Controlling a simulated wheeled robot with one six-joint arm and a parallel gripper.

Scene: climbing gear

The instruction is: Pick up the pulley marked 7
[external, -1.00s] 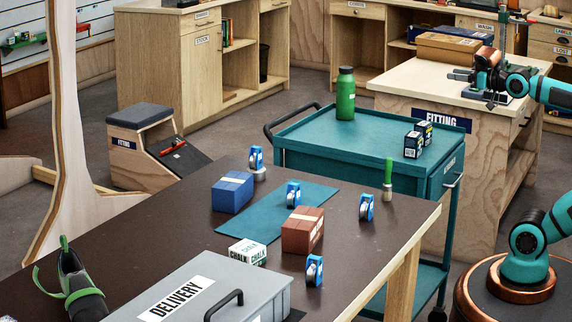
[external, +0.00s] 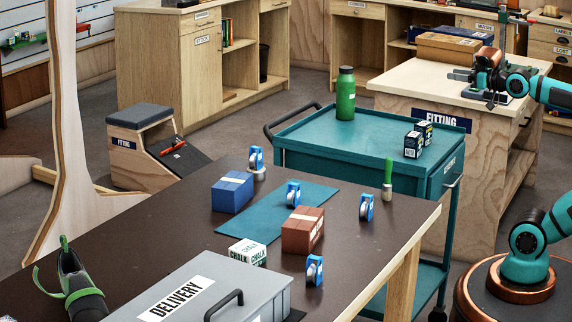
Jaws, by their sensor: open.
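The back one stands at a small grey round piece. My gripper (external: 472,88) is at the upper right, in front of the fitting bench as seen here, far from the pulleys. It is small and partly lost among dark parts; it is open and appears empty.
A blue box (external: 232,193), a brown box (external: 303,231), a chalk box (external: 247,253), a green-handled brush (external: 388,180), a grey delivery case (external: 190,292) and a shoe (external: 78,283) share the table. A teal trolley (external: 300,140) with a green bottle (external: 346,95) stands behind.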

